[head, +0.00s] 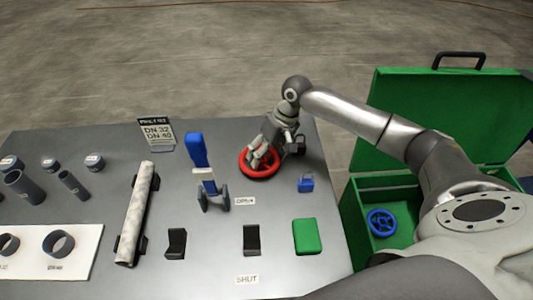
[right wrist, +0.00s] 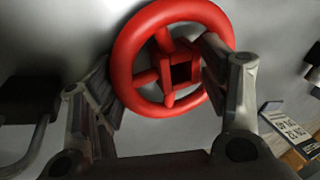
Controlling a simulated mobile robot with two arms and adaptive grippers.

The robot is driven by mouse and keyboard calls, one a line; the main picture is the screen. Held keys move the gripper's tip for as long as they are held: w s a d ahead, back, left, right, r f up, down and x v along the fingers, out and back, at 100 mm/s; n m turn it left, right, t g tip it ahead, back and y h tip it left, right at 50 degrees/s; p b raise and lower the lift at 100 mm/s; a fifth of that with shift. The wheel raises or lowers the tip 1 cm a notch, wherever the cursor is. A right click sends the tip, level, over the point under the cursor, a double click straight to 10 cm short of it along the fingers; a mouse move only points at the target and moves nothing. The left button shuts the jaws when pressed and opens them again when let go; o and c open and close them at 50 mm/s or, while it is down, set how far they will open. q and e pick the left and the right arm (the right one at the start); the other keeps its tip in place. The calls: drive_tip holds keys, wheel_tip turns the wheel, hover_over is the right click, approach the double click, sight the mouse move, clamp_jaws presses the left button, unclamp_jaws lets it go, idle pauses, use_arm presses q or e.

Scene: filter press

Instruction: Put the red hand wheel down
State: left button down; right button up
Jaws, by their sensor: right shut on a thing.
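The red hand wheel (head: 262,175) is at the far right part of the grey table, flat or nearly so, low over the top. I cannot tell whether it touches the table. My right gripper (head: 262,157) comes down on it from above and is shut on it. In the right wrist view the red rim (right wrist: 123,62), its spokes and a square centre hole show between the two fingers of the gripper (right wrist: 162,75). My left gripper is not in view.
A blue-handled tool (head: 197,150) stands left of the wheel, and a small blue padlock-like piece (head: 306,184) lies to its right. A green block (head: 306,236) and black stands are nearer. An open green case (head: 442,112) with a blue wheel (head: 382,222) is right of the table.

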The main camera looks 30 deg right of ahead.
drive_tip(key=o, duration=1.3)
drive_tip(key=shift+c, duration=0.2)
drive_tip(key=b+v, duration=0.1)
drive_tip(key=v, duration=1.1)
